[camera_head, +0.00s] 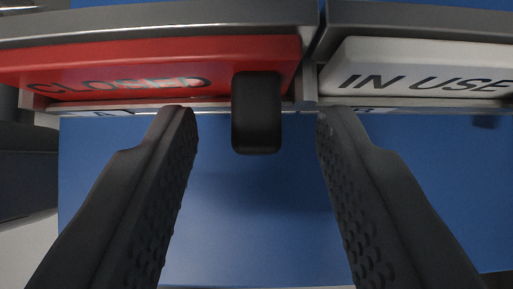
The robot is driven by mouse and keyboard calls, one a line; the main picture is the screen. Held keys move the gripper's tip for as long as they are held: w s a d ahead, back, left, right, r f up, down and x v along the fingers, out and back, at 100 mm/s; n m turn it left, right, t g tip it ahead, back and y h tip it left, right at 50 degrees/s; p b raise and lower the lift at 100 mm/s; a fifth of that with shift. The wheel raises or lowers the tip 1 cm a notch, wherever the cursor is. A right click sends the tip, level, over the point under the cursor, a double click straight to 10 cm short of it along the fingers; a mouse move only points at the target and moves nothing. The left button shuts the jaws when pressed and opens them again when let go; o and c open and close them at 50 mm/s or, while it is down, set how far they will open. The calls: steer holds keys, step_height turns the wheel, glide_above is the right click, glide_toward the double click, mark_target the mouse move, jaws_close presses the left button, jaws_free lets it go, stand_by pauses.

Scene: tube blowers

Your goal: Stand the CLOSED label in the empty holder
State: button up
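The red CLOSED label (150,66) lies at the top left, its dark lettering facing me. It sits in a grey-framed holder (150,106) whose front lip is marked A. A black upright block (256,112) stands in front of the label's right end. It looks like a grip tab, but I cannot tell for sure what it is fixed to. My gripper (256,115) is open, one dark finger on each side of the block, with a gap to it on both sides. No empty holder shows in view.
A white IN USE label (420,70) sits in the neighbouring holder on the right, marked B on its lip. A blue panel (255,225) fills the space below the holders and is bare. A dark structure (25,170) stands at the left edge.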

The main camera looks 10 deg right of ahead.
stand_by(0.6)
steer(key=v, duration=1.7)
steer(key=shift+r, duration=0.15)
steer(key=shift+s, duration=0.15)
stand_by(0.6)
